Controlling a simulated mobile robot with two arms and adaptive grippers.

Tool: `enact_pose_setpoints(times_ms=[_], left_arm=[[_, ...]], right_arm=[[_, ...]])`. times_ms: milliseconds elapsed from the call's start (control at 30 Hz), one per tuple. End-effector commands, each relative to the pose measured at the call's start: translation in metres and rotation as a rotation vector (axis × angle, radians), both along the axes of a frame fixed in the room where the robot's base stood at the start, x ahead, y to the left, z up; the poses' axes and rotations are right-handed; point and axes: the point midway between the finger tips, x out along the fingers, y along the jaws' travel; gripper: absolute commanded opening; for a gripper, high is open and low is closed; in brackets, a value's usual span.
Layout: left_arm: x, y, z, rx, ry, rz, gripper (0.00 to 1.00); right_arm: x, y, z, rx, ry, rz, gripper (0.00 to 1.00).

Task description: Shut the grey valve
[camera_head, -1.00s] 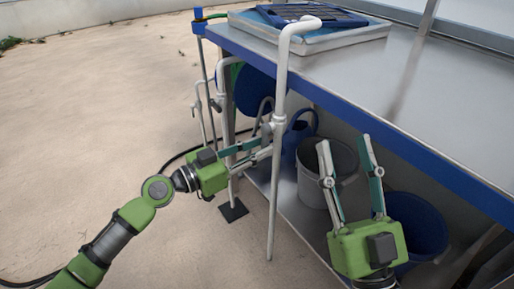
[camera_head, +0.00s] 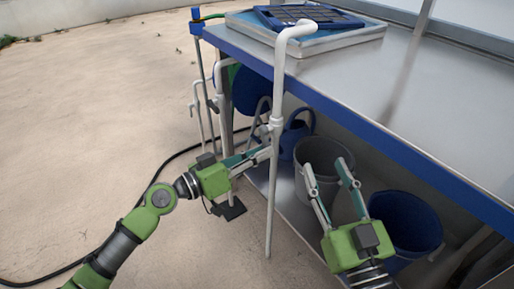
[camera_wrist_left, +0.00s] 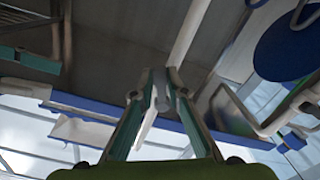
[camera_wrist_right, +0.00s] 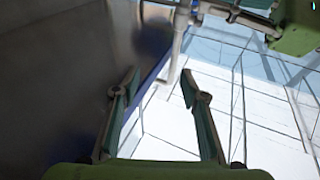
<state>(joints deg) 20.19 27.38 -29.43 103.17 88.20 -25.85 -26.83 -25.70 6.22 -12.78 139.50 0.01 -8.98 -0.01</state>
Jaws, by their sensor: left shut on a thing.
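The grey valve (camera_head: 275,124) is a fitting partway up the white upright pipe (camera_head: 284,78) with the bent top, in front of the bench. My left gripper (camera_head: 265,151) reaches in from the left, with its fingertips at the pipe just below the valve body. It is shut on a small grey part, seen between its fingertips in the left wrist view (camera_wrist_left: 160,92), which looks like the valve's handle. The fingers hide most of that handle. My right gripper (camera_head: 327,166) is open and empty, in front of the grey bucket, apart from the valve.
The metal bench (camera_head: 415,95) has a blue edge and carries a blue seed tray in a shallow pan. Below stand a grey bucket (camera_head: 338,152), a blue bucket (camera_head: 410,212) and a blue watering can (camera_head: 290,140). More thin pipes rise behind the left gripper. Floor at left is mostly clear.

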Motion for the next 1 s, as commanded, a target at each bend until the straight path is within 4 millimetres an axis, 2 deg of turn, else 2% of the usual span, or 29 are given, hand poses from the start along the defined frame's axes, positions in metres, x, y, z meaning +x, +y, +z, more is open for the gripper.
enact_pose_setpoints(times_ms=[233, 433, 567, 667, 800, 900, 933, 1000], left_arm=[[-0.008, -0.006, 0.01, -0.138, 0.188, 0.0, 0.0], [-0.014, -0.01, 0.016, -0.239, 0.328, 0.001, 0.0], [-0.016, -0.012, 0.02, -0.301, 0.413, 0.001, 0.0], [-0.018, -0.013, 0.023, -0.347, 0.477, 0.002, 0.0], [-0.02, -0.014, 0.028, -0.413, 0.567, 0.002, 0.0], [-0.021, -0.015, 0.032, -0.458, 0.629, 0.002, 0.0], [-0.022, -0.015, 0.033, -0.471, 0.647, 0.002, 0.0], [-0.022, -0.016, 0.035, -0.501, 0.689, 0.002, 0.0]], right_arm=[[0.0, -0.011, -0.075, -0.093, 0.358, -0.022, 0.4], [-0.026, -0.026, -0.14, -0.17, 0.673, -0.042, 0.4], [-0.057, -0.04, -0.177, -0.217, 0.884, -0.055, 0.4], [-0.088, -0.05, -0.202, -0.253, 1.048, -0.065, 0.4], [-0.14, -0.067, -0.227, -0.301, 1.282, -0.081, 0.4], [-0.182, -0.079, -0.238, -0.335, 1.455, -0.091, 0.4], [-0.19, -0.082, -0.238, -0.34, 1.486, -0.092, 0.4], [-0.187, -0.081, -0.232, -0.338, 1.474, -0.09, 0.4]])
